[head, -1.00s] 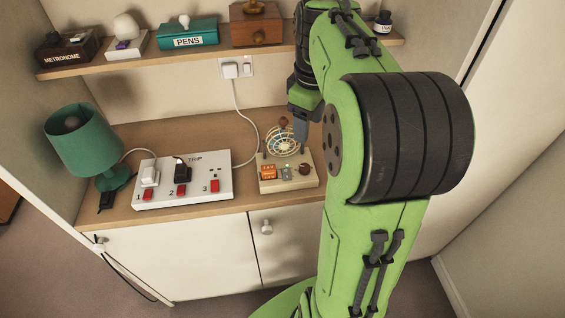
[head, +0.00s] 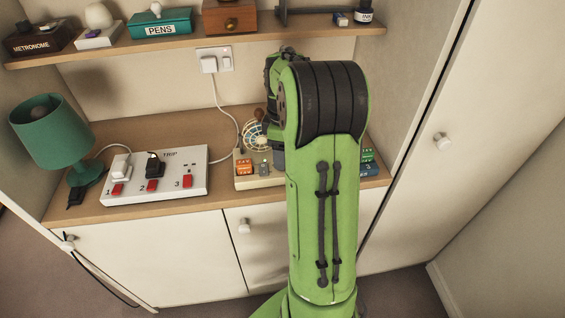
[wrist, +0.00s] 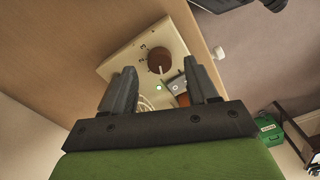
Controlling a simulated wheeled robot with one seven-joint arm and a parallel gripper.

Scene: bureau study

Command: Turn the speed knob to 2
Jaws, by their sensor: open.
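The speed knob (wrist: 158,62) is a round brown knob on a cream fan base (wrist: 122,65). A pale line shows on its lower part in the wrist view; small marks beside it are too small to read surely. My gripper (wrist: 160,66) is open and empty, with its two fingers on either side of the knob in that view. I cannot tell whether they touch it. The wire fan cage (head: 254,137) shows behind.
A white power strip (head: 142,188) with red switches sits left of the fan, beside a green lamp (head: 50,135). Small green and blue blocks (head: 369,162) lie right of my arm. A shelf (head: 100,50) with boxes hangs above. A white cable (head: 220,105) runs down to the desk.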

